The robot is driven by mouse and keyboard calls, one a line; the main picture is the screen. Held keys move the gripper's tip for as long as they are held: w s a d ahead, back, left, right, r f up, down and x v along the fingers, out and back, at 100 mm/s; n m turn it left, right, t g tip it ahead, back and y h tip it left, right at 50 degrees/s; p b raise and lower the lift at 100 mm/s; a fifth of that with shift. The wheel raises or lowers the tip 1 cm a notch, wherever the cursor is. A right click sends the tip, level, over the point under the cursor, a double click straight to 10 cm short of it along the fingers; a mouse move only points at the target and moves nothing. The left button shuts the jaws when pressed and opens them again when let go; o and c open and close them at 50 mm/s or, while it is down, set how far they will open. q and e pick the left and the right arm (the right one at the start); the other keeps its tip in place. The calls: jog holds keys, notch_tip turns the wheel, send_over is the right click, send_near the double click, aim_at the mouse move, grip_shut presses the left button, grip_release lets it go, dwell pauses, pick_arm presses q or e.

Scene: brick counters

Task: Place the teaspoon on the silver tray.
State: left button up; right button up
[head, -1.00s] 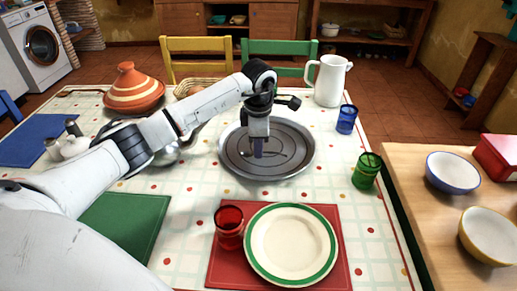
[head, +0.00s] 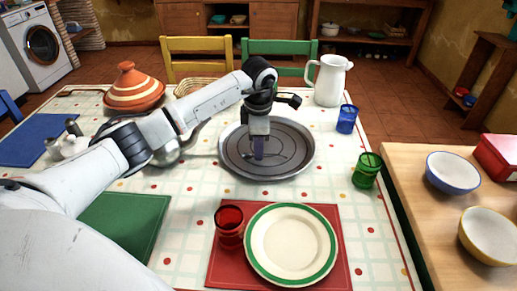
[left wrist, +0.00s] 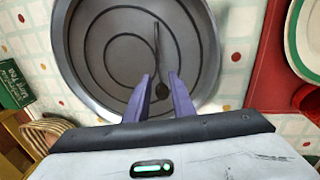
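The silver tray (head: 303,160) is a round grey metal tray with concentric rings, lying on the tablecloth. It also shows in the left wrist view (left wrist: 80,58). My left gripper (head: 259,157) points down over the tray's middle. In the left wrist view its two purple fingers (left wrist: 159,80) are apart. The dark teaspoon (left wrist: 162,90) lies over the tray, its bowl between the fingers and its handle reaching away from me. I see clear gaps between the bowl and both fingers. The teaspoon is hard to make out in the head view. My right gripper is not visible.
A white jug (head: 329,80), blue glass (head: 346,119) and green glass (head: 366,170) stand right of the tray. A red glass (head: 229,228) and a green-rimmed plate (head: 291,245) are in front. A striped tagine (head: 134,90) stands at the back left.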

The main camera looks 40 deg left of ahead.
pick_arm(q)
notch_tip(320, 180, up, 11)
jog(key=s+d, duration=0.1)
jog(key=shift+s+f, duration=0.2)
jog(key=shift+s, duration=0.05)
